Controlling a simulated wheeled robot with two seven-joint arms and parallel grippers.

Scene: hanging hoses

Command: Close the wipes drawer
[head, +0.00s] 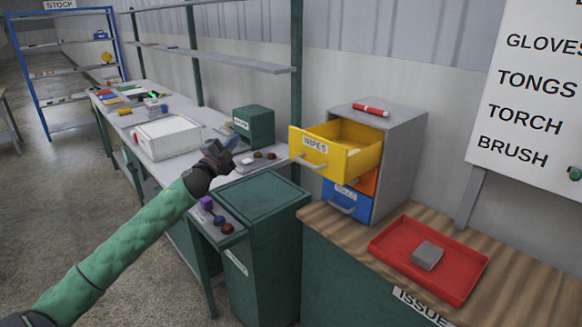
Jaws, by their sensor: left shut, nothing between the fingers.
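The wipes drawer (336,150) is the yellow top drawer of a grey cabinet (402,145), labelled WIPES. It is pulled well out toward the left, with a grey handle on its front. My left gripper (226,149) is shut and empty, in the air to the left of the drawer front and apart from it. My right gripper is not in view.
Below it are an orange drawer (367,182) and a blue drawer (347,203). A red marker (371,110) lies on the cabinet. A red tray (400,267) with a grey block (427,256) sits on the wooden counter. A green bin (262,250) stands left of the counter.

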